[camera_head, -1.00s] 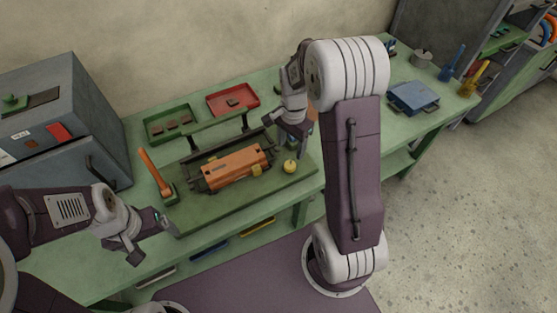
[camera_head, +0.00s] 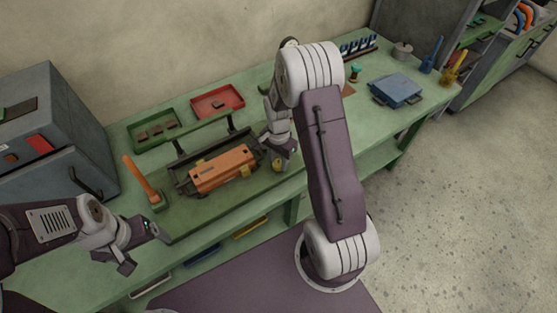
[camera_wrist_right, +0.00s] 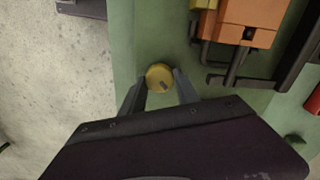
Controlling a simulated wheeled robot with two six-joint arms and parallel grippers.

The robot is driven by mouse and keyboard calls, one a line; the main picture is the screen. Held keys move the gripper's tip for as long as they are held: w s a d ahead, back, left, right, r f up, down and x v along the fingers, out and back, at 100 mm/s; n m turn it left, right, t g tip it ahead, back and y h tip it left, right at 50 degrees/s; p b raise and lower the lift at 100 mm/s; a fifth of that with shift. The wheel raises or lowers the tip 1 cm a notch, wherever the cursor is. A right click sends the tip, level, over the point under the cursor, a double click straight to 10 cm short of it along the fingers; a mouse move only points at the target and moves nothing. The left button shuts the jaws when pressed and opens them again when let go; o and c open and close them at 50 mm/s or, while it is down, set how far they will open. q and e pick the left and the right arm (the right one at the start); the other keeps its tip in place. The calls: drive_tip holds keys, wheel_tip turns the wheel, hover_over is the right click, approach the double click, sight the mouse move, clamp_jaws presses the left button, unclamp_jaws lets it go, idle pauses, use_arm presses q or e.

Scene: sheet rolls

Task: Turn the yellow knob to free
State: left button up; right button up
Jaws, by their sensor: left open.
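The yellow knob (camera_head: 277,164) sits at the right end of the green fixture board, beside the orange roll device (camera_head: 222,169). In the right wrist view, the round knob (camera_wrist_right: 159,77) has a dark mark on its top. My right gripper (camera_wrist_right: 160,78) is open, with one finger on each side of the knob. I cannot tell whether the fingers touch it or how far down they reach. In the head view, my right gripper (camera_head: 284,152) is above the knob and partly hides it. My left gripper (camera_head: 146,247) is open and empty at the bench's front left.
A grey cabinet (camera_head: 50,130) is at left. A blue box (camera_head: 396,90) sits on the right of the bench.

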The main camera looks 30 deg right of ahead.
clamp_jaws()
drive_tip(key=shift+r, duration=0.1)
drive_tip(key=n+p, duration=0.1)
drive_tip(key=n, duration=0.2)
drive_tip(key=shift+w, duration=0.1)
drive_tip(key=n+p, duration=0.1)
drive_tip(key=n, duration=0.3)
drive_tip(key=shift+n, duration=0.3)
drive_tip(key=n+p, duration=0.1)
drive_tip(key=n, duration=0.4)
drive_tip(key=shift+a, duration=0.1)
drive_tip(key=n+p, duration=0.1)
drive_tip(key=n, duration=0.4)
drive_tip(key=shift+w, duration=0.1)
